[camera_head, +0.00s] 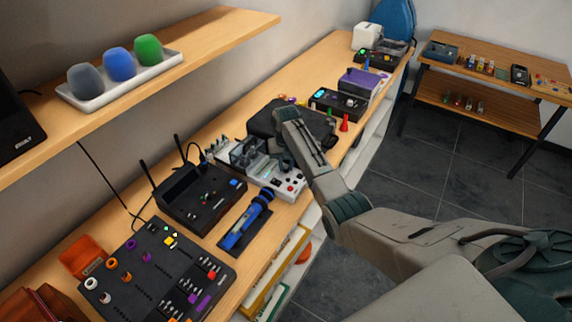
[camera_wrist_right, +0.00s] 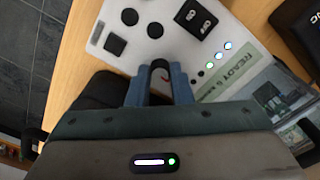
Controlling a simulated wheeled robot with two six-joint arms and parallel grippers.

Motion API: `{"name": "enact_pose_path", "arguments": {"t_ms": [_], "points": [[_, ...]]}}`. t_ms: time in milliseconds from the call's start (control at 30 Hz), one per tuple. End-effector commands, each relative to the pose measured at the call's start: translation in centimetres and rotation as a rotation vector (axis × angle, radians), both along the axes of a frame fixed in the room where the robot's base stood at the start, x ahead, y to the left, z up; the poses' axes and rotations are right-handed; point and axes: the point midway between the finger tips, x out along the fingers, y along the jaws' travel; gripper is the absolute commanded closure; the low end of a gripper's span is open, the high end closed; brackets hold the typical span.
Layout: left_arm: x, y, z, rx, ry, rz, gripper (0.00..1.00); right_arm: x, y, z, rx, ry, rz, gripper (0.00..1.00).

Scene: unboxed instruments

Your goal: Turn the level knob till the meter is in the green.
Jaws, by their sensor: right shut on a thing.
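A white instrument (camera_head: 288,186) with a red button stands mid-bench; its white panel also fills the top of the right wrist view (camera_wrist_right: 150,45). My right gripper (camera_wrist_right: 159,82) is shut on a dark knob (camera_wrist_right: 158,66) at the panel's edge; the fingers hide most of it. In the head view the right gripper (camera_head: 285,163) reaches down at this instrument, its fingertips hard to make out. Beside the lights is a pale green display (camera_wrist_right: 238,76) with READY on it. No meter needle or green zone can be read. My left gripper is not in view.
A black console with antennas (camera_head: 195,197), a blue microphone-like tool (camera_head: 240,228) and a black panel of coloured knobs (camera_head: 155,275) stand nearer on the bench. A black case (camera_head: 262,122) lies close behind my right gripper. A shelf (camera_head: 215,30) overhangs the bench.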

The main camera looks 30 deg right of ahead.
Motion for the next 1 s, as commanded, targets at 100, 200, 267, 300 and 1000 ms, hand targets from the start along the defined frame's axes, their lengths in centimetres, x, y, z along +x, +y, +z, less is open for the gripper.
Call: {"name": "enact_pose_path", "arguments": {"t_ms": [100, 200, 267, 300, 1000], "points": [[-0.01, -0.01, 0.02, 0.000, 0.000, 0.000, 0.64, 0.07, -0.04, 0.13, -0.001, -0.002, -0.045, 1.00], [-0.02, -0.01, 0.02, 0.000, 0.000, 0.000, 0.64, 0.08, -0.04, 0.14, -0.001, -0.003, -0.071, 1.00], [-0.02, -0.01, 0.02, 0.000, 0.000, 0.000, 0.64, 0.08, -0.04, 0.14, -0.001, -0.003, -0.080, 1.00], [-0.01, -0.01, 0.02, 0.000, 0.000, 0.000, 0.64, 0.09, -0.04, 0.15, -0.001, -0.003, -0.085, 1.00], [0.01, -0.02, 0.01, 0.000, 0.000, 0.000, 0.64, 0.06, -0.02, 0.09, -0.001, -0.002, -0.092, 0.59]]}}
